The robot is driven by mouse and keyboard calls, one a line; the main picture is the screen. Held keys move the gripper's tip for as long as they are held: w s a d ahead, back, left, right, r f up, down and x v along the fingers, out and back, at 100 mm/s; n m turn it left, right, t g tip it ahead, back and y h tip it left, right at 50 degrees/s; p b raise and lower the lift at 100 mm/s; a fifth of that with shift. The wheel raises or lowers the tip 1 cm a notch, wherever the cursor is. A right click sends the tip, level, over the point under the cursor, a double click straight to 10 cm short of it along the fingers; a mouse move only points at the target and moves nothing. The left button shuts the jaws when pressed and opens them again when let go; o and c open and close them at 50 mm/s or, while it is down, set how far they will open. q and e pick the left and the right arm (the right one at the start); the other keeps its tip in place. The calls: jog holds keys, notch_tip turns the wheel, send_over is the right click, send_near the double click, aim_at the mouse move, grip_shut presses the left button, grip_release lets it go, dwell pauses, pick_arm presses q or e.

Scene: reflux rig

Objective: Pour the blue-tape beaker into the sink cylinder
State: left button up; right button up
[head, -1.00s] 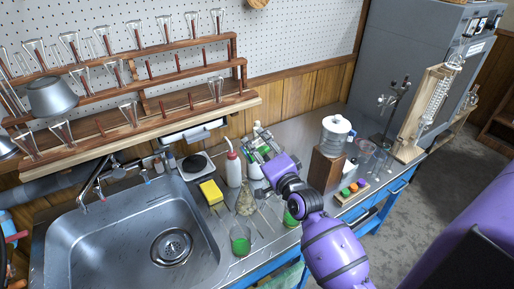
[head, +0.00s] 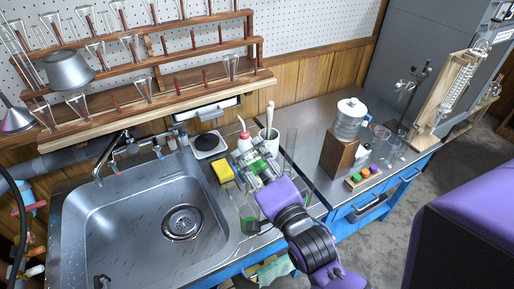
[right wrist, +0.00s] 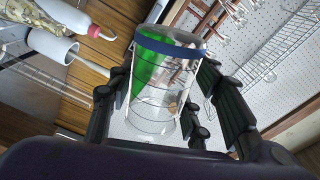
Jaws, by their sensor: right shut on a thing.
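My right gripper (head: 256,168) is shut on the blue-tape beaker, held above the counter near the sink's right edge. In the right wrist view the clear beaker (right wrist: 150,118) has a blue band at its rim and sits between my fingers (right wrist: 175,110). It looks tipped far over, with green liquid lying along one wall up toward the rim. Whether any flows out cannot be told.
The sink (head: 130,235) lies left. A yellow sponge (head: 222,171), a red-tipped bottle (head: 244,140), a white mug (head: 269,138) and a tall clear glass (head: 291,141) stand close to my gripper. A wooden block (head: 338,153) stands further right. The glassware rack (head: 150,95) hangs behind.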

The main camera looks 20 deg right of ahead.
aim_at(254, 168)
jog(key=shift+s+a+r, duration=0.15)
jog(key=shift+s, duration=0.3)
jog(key=shift+s+a+r, duration=0.15)
jog(key=shift+s, duration=0.25)
jog(key=shift+s+a+r, duration=0.25)
jog(key=shift+s+a, duration=0.05)
jog(key=shift+s, duration=0.4)
jog(key=shift+w+d+f, duration=0.15)
jog(key=shift+w, duration=0.35)
jog(key=shift+w+d+f, duration=0.15)
jog(key=shift+w, duration=0.35)
pick_arm(q)
jog(key=shift+s+a+r+p, duration=0.2)
jog(key=shift+s+r+p, duration=0.05)
jog(key=shift+s+p, duration=0.2)
pick_arm(e)
jog(key=w+d+f+m, duration=0.1)
jog(key=w+d+f, duration=0.3)
jog(key=w+d, duration=0.8)
jog(key=shift+w+d+f+h, duration=0.2)
jog(key=shift+w+d+h, duration=0.15)
jog(key=shift+w, duration=1.2)
pick_arm(q)
jog(key=shift+w+d+r, duration=0.15)
jog(key=shift+w+d, duration=0.15)
jog(key=shift+w, duration=0.15)
pick_arm(e)
jog(key=shift+d+r+m, duration=0.1)
jog(key=shift+m, duration=0.4)
